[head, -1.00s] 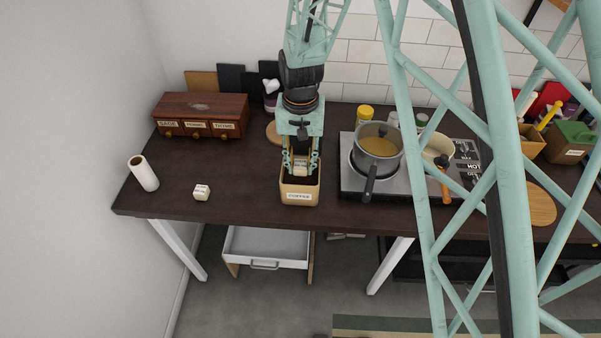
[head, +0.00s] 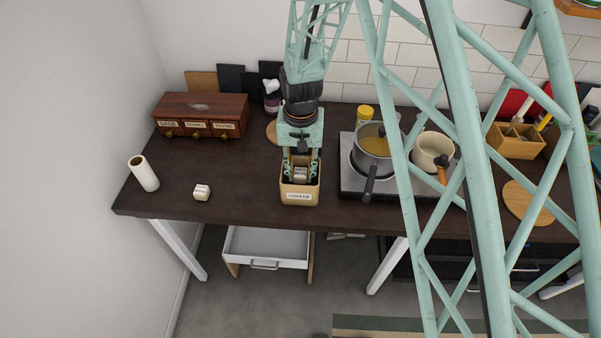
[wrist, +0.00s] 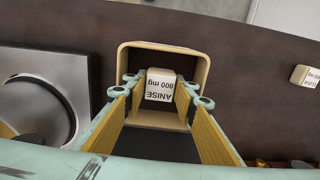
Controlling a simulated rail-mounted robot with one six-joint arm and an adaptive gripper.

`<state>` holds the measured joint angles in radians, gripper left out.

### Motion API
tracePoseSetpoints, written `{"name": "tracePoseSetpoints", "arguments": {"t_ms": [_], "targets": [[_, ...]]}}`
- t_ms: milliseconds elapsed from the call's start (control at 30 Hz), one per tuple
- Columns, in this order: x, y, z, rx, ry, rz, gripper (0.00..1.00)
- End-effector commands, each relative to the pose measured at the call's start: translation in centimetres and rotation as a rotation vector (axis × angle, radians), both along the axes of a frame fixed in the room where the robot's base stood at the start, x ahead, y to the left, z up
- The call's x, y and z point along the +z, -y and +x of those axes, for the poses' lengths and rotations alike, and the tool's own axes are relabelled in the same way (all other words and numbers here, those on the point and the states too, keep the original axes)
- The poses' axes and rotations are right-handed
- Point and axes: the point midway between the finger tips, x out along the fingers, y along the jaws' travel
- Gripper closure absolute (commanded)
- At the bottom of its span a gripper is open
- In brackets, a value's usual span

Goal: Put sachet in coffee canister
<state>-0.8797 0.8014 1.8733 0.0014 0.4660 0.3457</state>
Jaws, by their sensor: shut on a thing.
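The coffee canister (head: 300,197) is a tan, square, open-topped box with a white label, upright near the table's front edge. My gripper (head: 300,174) points down into its mouth. In the wrist view my gripper (wrist: 160,92) is shut on a small white sachet (wrist: 160,86) marked "ANISE 800 mg". The sachet is inside the outline of the canister's rim (wrist: 165,46). Its exact depth in the canister is hard to tell. The canister's floor is partly hidden by the sachet and fingers.
Another small white sachet (head: 201,192) lies on the table to the left, near a white roll (head: 143,173). A wooden drawer box (head: 200,108) stands behind. A hob (head: 350,188) with a pot (head: 374,160) is close on the right. The table between roll and canister is mostly clear.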

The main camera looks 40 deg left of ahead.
Motion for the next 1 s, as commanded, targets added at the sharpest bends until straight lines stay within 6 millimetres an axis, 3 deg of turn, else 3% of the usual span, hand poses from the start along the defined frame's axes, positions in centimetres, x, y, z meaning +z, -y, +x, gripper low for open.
{"name": "tracePoseSetpoints", "arguments": {"t_ms": [500,533,567,1000], "targets": [[-0.50,0.00,-0.01,0.000,0.000,0.000,0.82],[-0.43,0.00,-0.01,0.000,0.000,0.000,0.72],[-0.41,0.01,-0.02,0.000,0.000,0.000,0.69],[-0.24,0.00,-0.01,0.000,0.000,0.000,0.69]]}}
